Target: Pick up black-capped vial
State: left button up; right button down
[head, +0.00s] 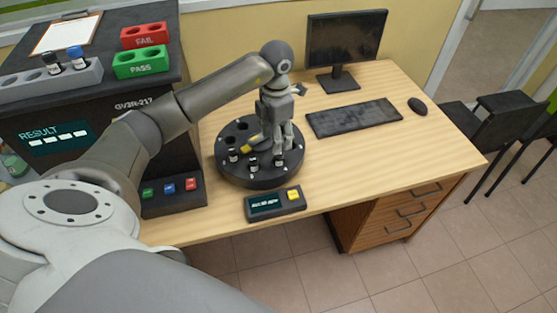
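A black round carousel (250,180) stands on the wooden desk, with several small vials in its slots. One vial (253,163) sits near its front edge and another (233,155) to the left of it. My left gripper (282,150) points down over the right part of the carousel. Its fingertips are beside a small dark-topped vial (279,161), and it is too small to tell whether they touch it. A black-capped vial (53,64) stands in the grey rack (40,84) at the far left, beside a blue-capped vial (76,58). My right gripper is out of view.
A dark analyser (100,112) fills the left, with red FAIL (145,36) and green PASS (140,63) racks and a clipboard (66,34) on top. A small display box (275,204) is in front of the carousel. A keyboard (353,118), monitor (345,42) and mouse (418,106) are right. The desk's right front is clear.

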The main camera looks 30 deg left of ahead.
aim_at(279, 155)
pick_arm(q)
notch_tip(279, 155, down, 3)
jog(key=shift+r, duration=0.1)
jog(key=f+p, duration=0.1)
jog(key=f, duration=0.1)
jog(key=f+p, duration=0.1)
jog(key=f, duration=0.1)
jog(key=shift+w+d+f, duration=0.15)
jog(key=shift+w+d, duration=0.05)
jog(key=shift+f, duration=0.45)
jog(key=c, duration=1.1)
jog(key=shift+r, duration=0.1)
